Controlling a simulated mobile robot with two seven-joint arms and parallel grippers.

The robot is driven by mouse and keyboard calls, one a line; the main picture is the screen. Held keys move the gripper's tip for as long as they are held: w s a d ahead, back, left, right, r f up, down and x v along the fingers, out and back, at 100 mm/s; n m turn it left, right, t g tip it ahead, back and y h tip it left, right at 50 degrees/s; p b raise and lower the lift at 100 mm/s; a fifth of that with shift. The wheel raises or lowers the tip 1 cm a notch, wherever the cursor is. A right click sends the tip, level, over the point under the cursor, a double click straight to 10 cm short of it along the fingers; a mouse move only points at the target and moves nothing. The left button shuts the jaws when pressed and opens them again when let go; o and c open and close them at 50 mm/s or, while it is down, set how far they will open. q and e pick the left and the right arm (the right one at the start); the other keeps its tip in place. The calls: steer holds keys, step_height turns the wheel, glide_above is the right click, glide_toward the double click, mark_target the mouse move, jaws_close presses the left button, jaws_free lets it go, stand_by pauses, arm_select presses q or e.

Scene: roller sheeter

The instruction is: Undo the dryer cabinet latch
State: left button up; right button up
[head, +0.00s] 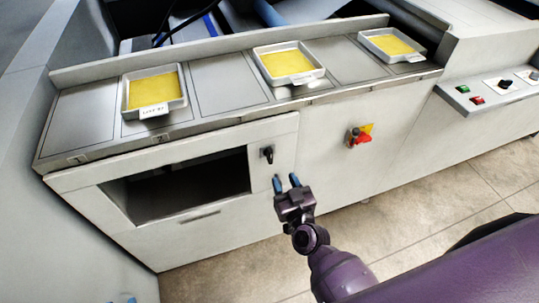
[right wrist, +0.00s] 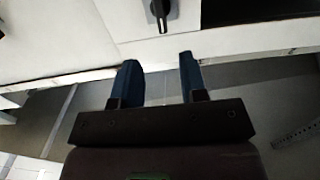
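The dryer cabinet door (head: 200,219) is a pale panel with a dark window opening at the left front of the machine. Its latch (head: 267,154) is a small black handle at the right of the window. The latch also shows at the top of the right wrist view (right wrist: 161,10), its handle pointing down toward the fingers. My right gripper (head: 287,180) is open and empty, just below the latch and apart from it. Its blue fingers (right wrist: 160,80) are spread in the right wrist view. My left gripper (head: 122,300) shows only as blue tips at the bottom edge.
Three trays with yellow sheets, left (head: 153,92), middle (head: 288,63) and right (head: 391,44), sit on the top ledge. A red knob on a yellow plate (head: 361,136) sticks out right of the latch. A button panel (head: 490,88) is at the far right. The tiled floor (head: 430,210) is clear.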

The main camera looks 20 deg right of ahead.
mark_target(271, 156)
steer(key=w, duration=1)
steer(key=shift+a+b, duration=0.3)
steer(key=shift+b, duration=0.05)
steer(key=shift+c, duration=0.7)
steer(key=c, duration=0.4)
steer(key=shift+c, duration=0.2)
